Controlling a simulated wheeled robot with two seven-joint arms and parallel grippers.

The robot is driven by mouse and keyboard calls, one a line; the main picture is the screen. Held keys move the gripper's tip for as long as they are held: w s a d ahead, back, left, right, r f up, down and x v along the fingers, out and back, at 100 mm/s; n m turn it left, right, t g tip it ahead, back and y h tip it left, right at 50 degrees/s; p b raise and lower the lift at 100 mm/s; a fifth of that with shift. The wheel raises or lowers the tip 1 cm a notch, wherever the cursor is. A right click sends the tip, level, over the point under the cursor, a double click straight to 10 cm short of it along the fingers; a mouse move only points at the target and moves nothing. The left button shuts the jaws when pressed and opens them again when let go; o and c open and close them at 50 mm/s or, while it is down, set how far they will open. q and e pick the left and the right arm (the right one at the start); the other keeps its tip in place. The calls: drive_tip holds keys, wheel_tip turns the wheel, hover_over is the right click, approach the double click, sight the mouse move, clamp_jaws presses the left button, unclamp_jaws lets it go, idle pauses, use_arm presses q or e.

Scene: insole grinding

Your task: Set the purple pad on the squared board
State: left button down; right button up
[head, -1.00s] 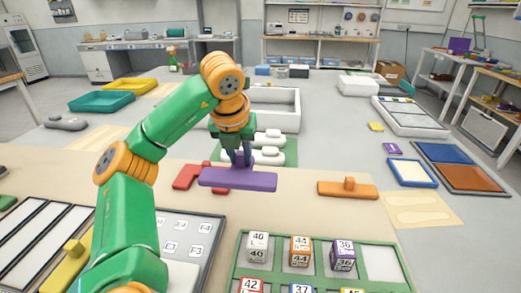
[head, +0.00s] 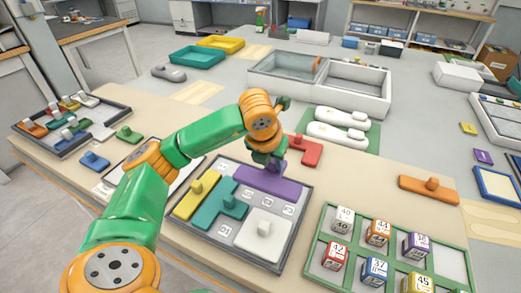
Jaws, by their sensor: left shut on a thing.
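The purple pad (head: 268,183), a long flat bar with a knob, is at the far edge of the squared board (head: 257,249). My left gripper (head: 272,163) is shut on its knob from above. The pad lies over the board's far row, roughly in line with its rim; I cannot tell whether it touches the board or hangs just above it. The board also holds a yellow bar (head: 190,205), a teal piece (head: 228,204) and a white square piece (head: 262,240), with several marked bare squares between. My right gripper is not in view.
A red piece (head: 307,151) lies just beyond the board, close to the pad. An orange bar (head: 429,190) and a green rack (head: 315,246) of numbered cubes are to the right. A tray of pieces (head: 60,138) stands at the left.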

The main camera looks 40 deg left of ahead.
sight(272, 171)
use_arm(q)
drive_tip(key=shift+w+d+f+b, duration=0.15)
drive_tip(key=shift+f+b, duration=0.05)
drive_tip(key=shift+f, duration=0.15)
drive_tip(key=shift+w+d+f+b, duration=0.1)
drive_tip(key=shift+w+f+b, duration=0.1)
drive_tip(key=shift+f, duration=0.15)
wheel_tip(272, 171, down, 3)
drive_tip(key=shift+s+a+r+b, duration=0.1)
drive_tip(key=shift+s+a+b, duration=0.05)
drive_tip(key=shift+b, duration=0.95)
drive_tip(key=shift+f+b, duration=0.7)
drive_tip(key=shift+f, duration=0.35)
drive_tip(key=shift+f+b, duration=0.45)
drive_tip(key=shift+b, duration=0.25)
drive_tip(key=shift+f, duration=0.1)
